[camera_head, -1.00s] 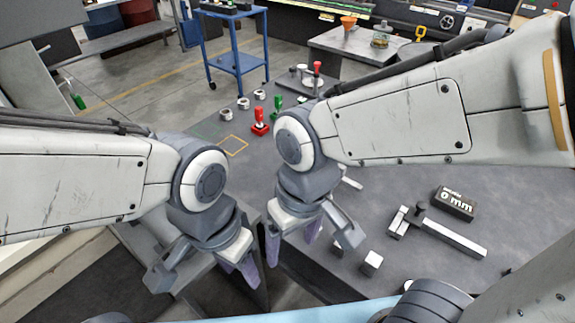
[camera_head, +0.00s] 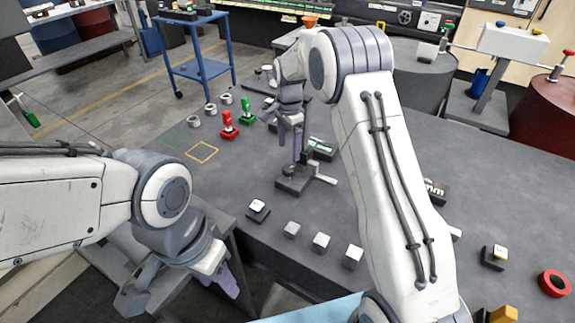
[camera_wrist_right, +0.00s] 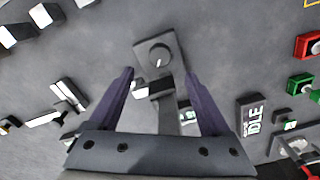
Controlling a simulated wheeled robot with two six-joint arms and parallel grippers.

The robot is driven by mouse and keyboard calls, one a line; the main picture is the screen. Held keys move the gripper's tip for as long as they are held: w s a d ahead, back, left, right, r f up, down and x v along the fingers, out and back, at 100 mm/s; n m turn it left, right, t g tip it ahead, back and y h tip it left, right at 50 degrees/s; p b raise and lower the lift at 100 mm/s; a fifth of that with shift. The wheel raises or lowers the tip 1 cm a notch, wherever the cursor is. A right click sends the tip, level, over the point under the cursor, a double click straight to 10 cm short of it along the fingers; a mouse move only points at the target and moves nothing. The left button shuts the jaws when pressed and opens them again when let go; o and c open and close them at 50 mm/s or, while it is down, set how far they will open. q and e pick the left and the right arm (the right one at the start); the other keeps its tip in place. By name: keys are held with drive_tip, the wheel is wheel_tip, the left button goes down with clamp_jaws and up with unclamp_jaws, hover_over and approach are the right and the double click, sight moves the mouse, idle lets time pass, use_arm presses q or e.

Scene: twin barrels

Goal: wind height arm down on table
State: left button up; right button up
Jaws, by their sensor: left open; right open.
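A dark height stand (camera_head: 293,184) with a square base and an upright post is on the grey table (camera_head: 245,165). A short pale arm (camera_head: 326,179) juts out low on its right, close to the table; I cannot tell whether it touches. In the right wrist view, a round dark knob (camera_wrist_right: 158,54) tops the stand, lying ahead of and between the fingertips. My right gripper (camera_head: 290,140) is open and points down just over the stand; it also shows in the wrist view (camera_wrist_right: 163,85). My left gripper (camera_head: 187,288) is open and empty off the table's near left edge.
Red (camera_head: 228,125) and green (camera_head: 246,112) handled pieces stand left of the stand. Several small blocks (camera_head: 321,243) line the near edge. A dark box reading IDLE (camera_wrist_right: 252,118) is beside the stand.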

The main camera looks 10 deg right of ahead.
sight(288, 168)
wheel_tip(288, 168, down, 8)
drive_tip(key=shift+p, duration=0.3)
drive_tip(key=shift+c, duration=0.4)
drive_tip(key=c, duration=1)
drive_tip(key=shift+a, duration=0.25)
clamp_jaws()
drive_tip(key=shift+d, duration=0.15)
drive_tip(key=shift+n, duration=0.4)
